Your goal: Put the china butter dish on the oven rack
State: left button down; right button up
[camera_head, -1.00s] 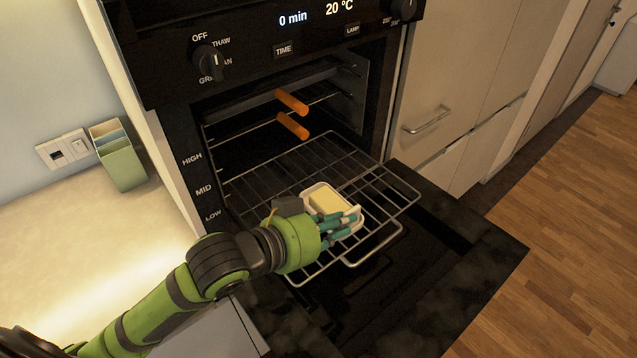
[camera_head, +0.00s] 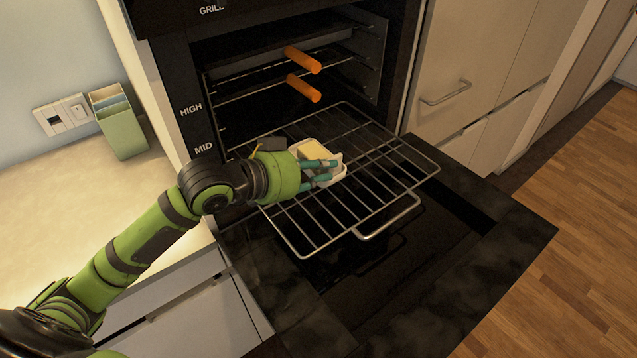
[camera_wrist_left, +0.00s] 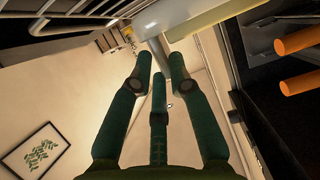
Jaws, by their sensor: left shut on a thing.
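The white china butter dish (camera_head: 340,177) holds a pale yellow block of butter (camera_head: 314,150). In the head view it shows over the left rear part of the pulled-out oven rack (camera_head: 362,230). My left gripper (camera_head: 328,170), with dark green fingers, is shut on the dish from its near left side. I cannot tell whether the dish touches the wires. In the left wrist view the fingers (camera_wrist_left: 160,85) reach up to the pale dish (camera_wrist_left: 180,24) at the top edge, with yellow beside it. My right gripper is not in view.
The oven door (camera_head: 470,285) is folded down below the rack. Two orange cylinders (camera_head: 304,88) stick out inside the oven above the rack. The rack's right and front parts are bare. A green holder (camera_head: 122,133) stands on the left counter.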

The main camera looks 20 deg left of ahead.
pick_arm(q)
jog(key=shift+w+a+f, duration=0.15)
jog(key=shift+w+a, duration=0.1)
jog(key=shift+f+p, duration=0.4)
jog(key=shift+f, duration=1.6)
jog(key=c, duration=1.2)
grip_release()
jog(key=shift+d+f, duration=0.1)
jog(key=shift+o, duration=0.2)
jog(key=shift+s, duration=0.1)
jog(key=shift+s+a, duration=0.2)
jog(key=shift+a, duration=0.05)
jog(key=b+v, duration=0.2)
jog(key=v, duration=0.7)
jog(key=shift+s+b, duration=0.2)
jog(key=shift+b, duration=0.2)
jog(key=shift+v, duration=1.05)
